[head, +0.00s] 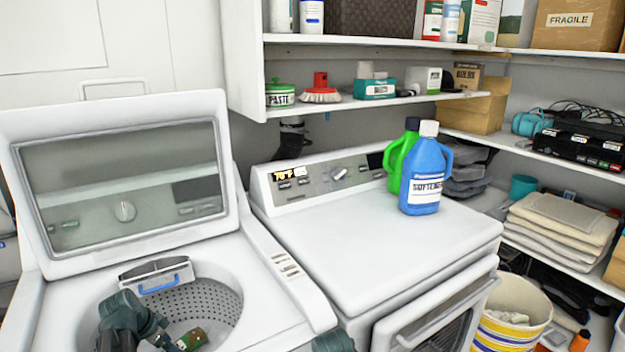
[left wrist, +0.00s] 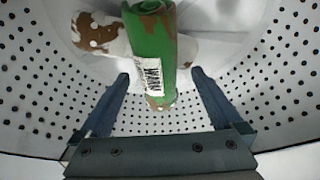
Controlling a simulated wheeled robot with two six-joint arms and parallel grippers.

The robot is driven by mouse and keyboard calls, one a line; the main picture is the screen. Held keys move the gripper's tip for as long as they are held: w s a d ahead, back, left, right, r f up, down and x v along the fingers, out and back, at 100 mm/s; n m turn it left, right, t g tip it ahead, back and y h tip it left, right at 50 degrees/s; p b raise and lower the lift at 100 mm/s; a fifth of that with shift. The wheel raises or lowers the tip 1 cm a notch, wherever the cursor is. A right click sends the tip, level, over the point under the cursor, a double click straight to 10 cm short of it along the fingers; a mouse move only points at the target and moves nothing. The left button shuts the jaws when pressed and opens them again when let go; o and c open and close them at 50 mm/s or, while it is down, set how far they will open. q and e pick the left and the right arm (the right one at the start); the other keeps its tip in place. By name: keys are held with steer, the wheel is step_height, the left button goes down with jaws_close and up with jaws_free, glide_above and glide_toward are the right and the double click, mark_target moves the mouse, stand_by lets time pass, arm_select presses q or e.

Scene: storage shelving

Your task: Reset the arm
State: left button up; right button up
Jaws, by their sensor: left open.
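My left arm reaches into the open drum of the top-loading washer (head: 205,294). My left gripper (left wrist: 160,80) is open, with its two blue fingers spread apart inside the drum. A green, brown-stained item (left wrist: 152,48) with a white label lies beyond and between the fingertips, apparently not gripped. A white, brown-stained item (left wrist: 95,33) lies under or behind it. A small part of the green and brown item (head: 191,340) shows in the head view, with the rest hidden by my arm and the frame edge.
The washer's raised lid (head: 120,170) stands behind the drum, and the drum rim surrounds my left arm. A dryer (head: 370,245) stands to the right, with a blue softener jug (head: 426,175) and a green jug (head: 399,155) on top. Loaded shelves (head: 365,103) hang above.

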arm_select(q)
steer(key=shift+f, duration=0.3)
steer(key=shift+r, duration=0.25)
steer(key=shift+s+r+p, duration=0.1)
steer(key=shift+r+p, duration=0.45)
steer(key=shift+p, duration=0.15)
steer(key=p+v, duration=1)
steer(key=v, duration=0.1)
steer(key=b+x, duration=1.1)
steer(key=x, duration=0.1)
steer(key=shift+a+f+b, duration=0.1)
steer(key=shift+f+b, duration=0.25)
steer(key=shift+f, duration=0.05)
step_height(320, 180, up, 11)
steer(key=p, duration=1.1)
steer(key=shift+s, duration=0.1)
